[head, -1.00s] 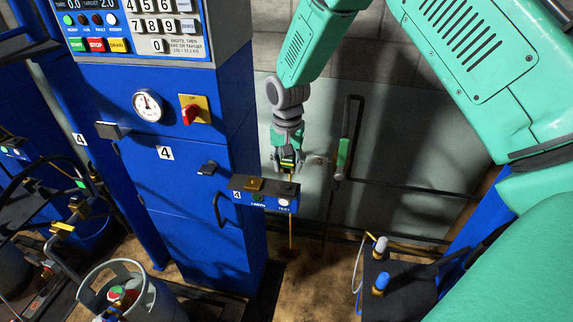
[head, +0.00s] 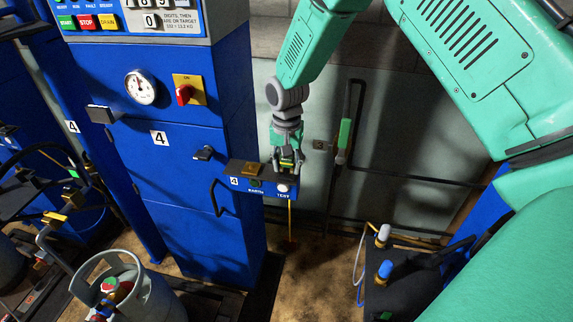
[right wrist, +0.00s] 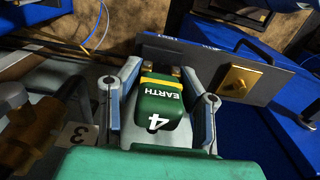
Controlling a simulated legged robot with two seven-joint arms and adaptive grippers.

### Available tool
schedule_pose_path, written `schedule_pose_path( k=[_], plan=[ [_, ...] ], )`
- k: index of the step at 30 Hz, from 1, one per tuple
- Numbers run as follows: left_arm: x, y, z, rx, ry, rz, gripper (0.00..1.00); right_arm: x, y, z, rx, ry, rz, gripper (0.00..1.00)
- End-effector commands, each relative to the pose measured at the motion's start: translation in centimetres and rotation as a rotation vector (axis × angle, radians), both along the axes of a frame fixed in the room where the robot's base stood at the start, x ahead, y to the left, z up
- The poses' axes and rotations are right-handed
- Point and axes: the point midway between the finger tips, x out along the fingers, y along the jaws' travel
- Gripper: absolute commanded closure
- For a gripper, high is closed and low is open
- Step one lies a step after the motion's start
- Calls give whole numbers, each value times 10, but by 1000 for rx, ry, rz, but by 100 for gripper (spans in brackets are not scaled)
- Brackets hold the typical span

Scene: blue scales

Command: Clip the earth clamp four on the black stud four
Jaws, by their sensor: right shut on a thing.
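The earth clamp four (right wrist: 160,104) is green with a yellow band, marked "EARTH" and "4", with brass jaws at its far end. My right gripper (head: 288,168) is shut on it, a finger on each side in the right wrist view (right wrist: 172,95). In the head view the clamp (head: 289,159) is at the right end of a small box (head: 263,183) marked 4, "EARTH" and "TEST". The brass jaws are at the box plate's edge in the wrist view; I cannot tell whether they touch it. The black stud four is not clearly visible. My left gripper is out of view.
The blue cabinet (head: 168,180) marked 4 stands left of the box, with a gauge (head: 140,87) and red switch (head: 183,95). A brass block (head: 250,169) sits on the box. A grey cylinder (head: 135,290) stands front left. A dark pipe with a green handle (head: 345,135) runs behind.

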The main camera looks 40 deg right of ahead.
Motion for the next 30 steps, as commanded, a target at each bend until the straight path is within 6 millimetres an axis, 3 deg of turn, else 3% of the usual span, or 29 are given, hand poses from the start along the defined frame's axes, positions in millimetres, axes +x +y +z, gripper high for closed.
schedule_pose_path(
  k=[30],
  plan=[
    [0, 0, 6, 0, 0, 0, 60, -1, 1, 0, 0, 0, 0, 100]
  ],
)
